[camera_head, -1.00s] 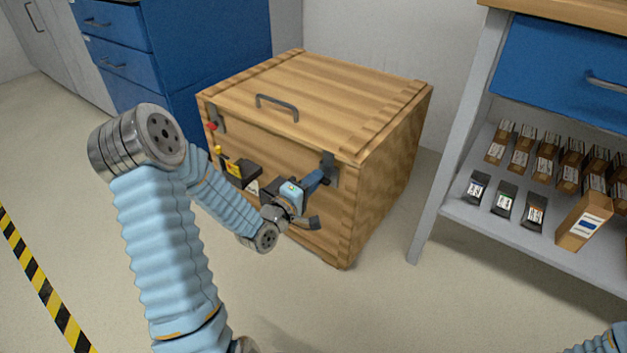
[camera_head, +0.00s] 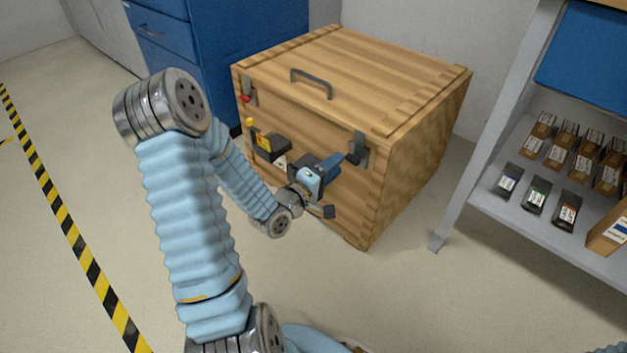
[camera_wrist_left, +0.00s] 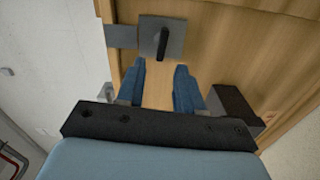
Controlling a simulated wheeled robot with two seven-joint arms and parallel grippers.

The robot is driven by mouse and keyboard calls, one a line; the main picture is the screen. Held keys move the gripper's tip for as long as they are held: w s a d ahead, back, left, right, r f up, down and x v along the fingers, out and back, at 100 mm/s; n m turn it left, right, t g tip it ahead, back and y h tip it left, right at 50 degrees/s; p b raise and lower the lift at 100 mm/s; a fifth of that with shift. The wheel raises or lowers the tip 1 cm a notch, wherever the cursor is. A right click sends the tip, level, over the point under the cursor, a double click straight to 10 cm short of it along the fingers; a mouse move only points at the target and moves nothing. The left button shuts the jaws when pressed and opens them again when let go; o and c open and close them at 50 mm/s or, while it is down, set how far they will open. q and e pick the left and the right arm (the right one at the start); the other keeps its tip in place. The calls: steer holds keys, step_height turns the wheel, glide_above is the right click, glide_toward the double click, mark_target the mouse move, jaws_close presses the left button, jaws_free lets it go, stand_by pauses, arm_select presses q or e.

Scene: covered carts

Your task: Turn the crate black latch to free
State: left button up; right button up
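The wooden crate (camera_head: 415,150) stands on the floor with its lid down. The black latch (camera_head: 353,158) is on a grey metal plate at the crate's upper right front. In the left wrist view the black latch (camera_wrist_left: 163,44) is a short bar, nearly upright in the picture, just beyond my fingertips. My left gripper (camera_head: 338,163) is in front of the crate, a little left of the latch. In the wrist view the blue fingers of my left gripper (camera_wrist_left: 160,70) are apart with nothing between them; bare wood shows through the gap. My right gripper is out of view.
A red latch (camera_head: 245,98) is at the crate's upper left. A dark box with a yellow part (camera_head: 268,145) sits on the front. A grey handle (camera_head: 311,82) is on the lid. Blue drawers (camera_head: 220,50) stand behind; a shelf rack (camera_head: 480,150) with boxes is at right.

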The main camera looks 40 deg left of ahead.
arm_select(q)
steer(key=s+p, duration=1)
steer(key=shift+a, duration=0.4)
steer(key=shift+w, duration=0.1)
steer(key=w+d+f+m+g+h+p, duration=0.1)
steer(key=w+d+f+m+g+h, duration=0.2)
steer(key=d+f+m+g, duration=0.65)
steer(key=s+d+f+m+g, duration=0.2)
steer(key=s+d+g, duration=0.2)
steer(key=d, duration=0.3)
steer(key=s+d+f+m+g+p, duration=0.1)
steer(key=s+d+f+m+g, duration=0.1)
steer(key=s+d, duration=0.5)
steer(key=shift+d+f+g, duration=0.15)
steer(key=shift+f+g, duration=0.65)
steer(key=shift+g, duration=0.05)
